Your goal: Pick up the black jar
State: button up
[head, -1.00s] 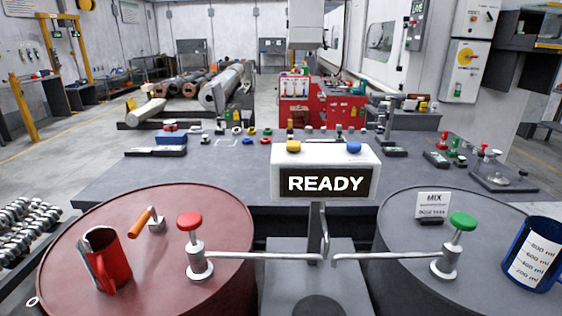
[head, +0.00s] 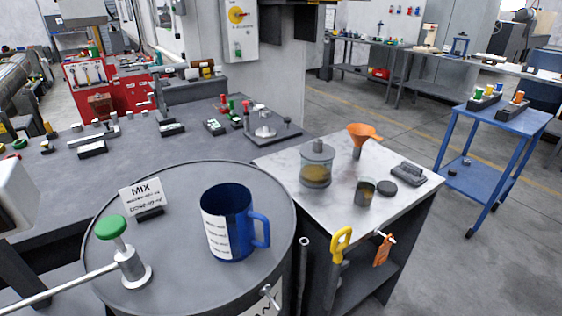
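A small dark jar (head: 366,192) stands upright on the light-topped side table (head: 290,167), near its front right. It looks dark and partly see-through, with something tan or greenish inside, and seems to have no lid on. A flat black disc (head: 387,188) like a lid lies just right of it. A larger glass jar (head: 316,170) with a grey lid and tan contents stands behind it to the left. I cannot tell for sure which of these is the black jar. My gripper is not in view.
An orange funnel (head: 363,132) and a black device (head: 409,174) share the side table. A yellow hook handle (head: 341,241) and orange tag (head: 382,251) hang at its front. A grey barrel (head: 175,265) with a blue mug (head: 229,230) stands left.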

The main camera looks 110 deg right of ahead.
aim_at(366, 187)
jog(key=k+l+z, duration=0.1)
jog(key=k+l, duration=0.15)
jog(key=k, duration=0.3)
jog(key=k+l+z, duration=0.1)
jog(key=k+l, duration=0.25)
jog(key=k, duration=0.15)
jog(key=k+l+z, duration=0.1)
jog(key=k+l, duration=0.25)
jog(key=k, duration=0.15)
